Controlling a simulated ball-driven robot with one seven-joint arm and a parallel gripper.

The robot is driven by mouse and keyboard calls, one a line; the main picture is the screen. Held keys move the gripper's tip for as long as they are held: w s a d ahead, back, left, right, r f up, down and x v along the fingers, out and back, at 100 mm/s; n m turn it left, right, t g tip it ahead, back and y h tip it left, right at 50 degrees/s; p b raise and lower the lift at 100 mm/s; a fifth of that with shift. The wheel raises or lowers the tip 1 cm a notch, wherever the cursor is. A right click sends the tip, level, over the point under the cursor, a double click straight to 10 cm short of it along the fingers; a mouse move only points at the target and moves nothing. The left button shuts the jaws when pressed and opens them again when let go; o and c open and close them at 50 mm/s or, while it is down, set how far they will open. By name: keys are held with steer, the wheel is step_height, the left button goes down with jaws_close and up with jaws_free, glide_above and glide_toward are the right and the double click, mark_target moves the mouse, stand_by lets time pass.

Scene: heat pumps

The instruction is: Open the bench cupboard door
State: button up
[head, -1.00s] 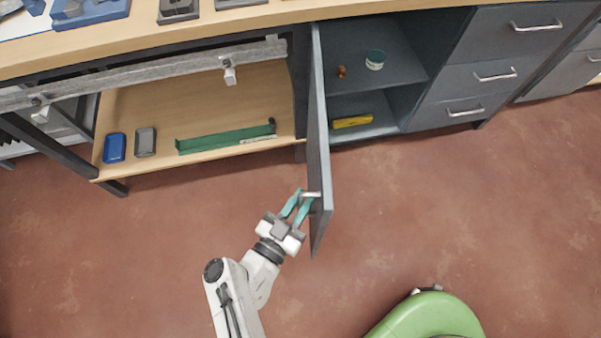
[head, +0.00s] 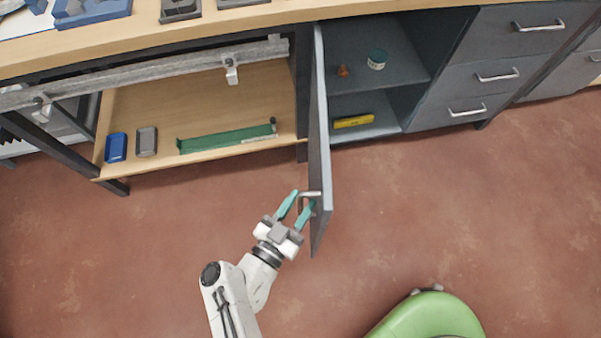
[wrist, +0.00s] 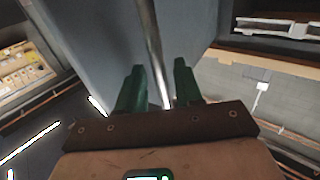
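The bench cupboard door (head: 319,140) is a grey panel swung wide open, standing out from the bench toward me. Its metal bar handle (head: 311,194) is near the free end, on the door's left face. My gripper (head: 302,199) is at the handle with its teal fingers spread apart. In the wrist view the handle bar (wrist: 152,50) runs down between the two green fingers (wrist: 160,78), with gaps visible beside it. The open cupboard (head: 375,95) shows two levels inside.
Drawers (head: 468,75) stand to the right. A green rounded object (head: 430,318) is on the floor at lower right.

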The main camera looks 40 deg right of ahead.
steer(key=b+v, duration=0.1)
steer(key=v, duration=0.9)
steer(key=shift+b, duration=0.35)
steer(key=shift+w, duration=0.1)
